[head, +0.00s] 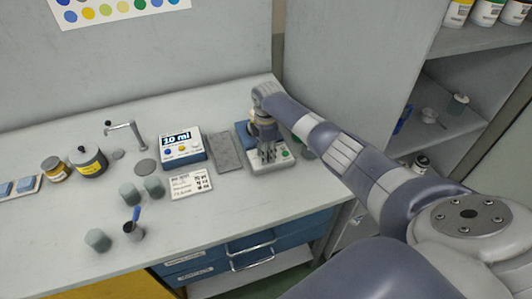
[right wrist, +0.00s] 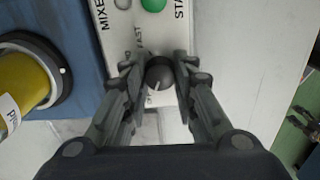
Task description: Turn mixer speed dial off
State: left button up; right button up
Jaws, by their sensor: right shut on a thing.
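The mixer (head: 272,160) is a white and blue unit on the bench, under my right gripper in the head view. Its white panel (right wrist: 163,38) shows in the right wrist view with "MIXE", "FAST" and "STA" lettering, a green button (right wrist: 153,4) and a dark round speed dial (right wrist: 158,74) with a light pointer mark. My right gripper (right wrist: 160,80) is shut on the dial, one finger on each side. In the head view the right gripper (head: 267,152) hides the dial. My left gripper is not in view.
A cabinet wall (head: 345,75) rises on the right.

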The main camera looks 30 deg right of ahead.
jog(key=shift+w+r, duration=0.1)
dwell(0.5)
jog(key=o, duration=1.1)
notch_tip(320, 180, up, 12)
jog(key=shift+f, duration=0.1)
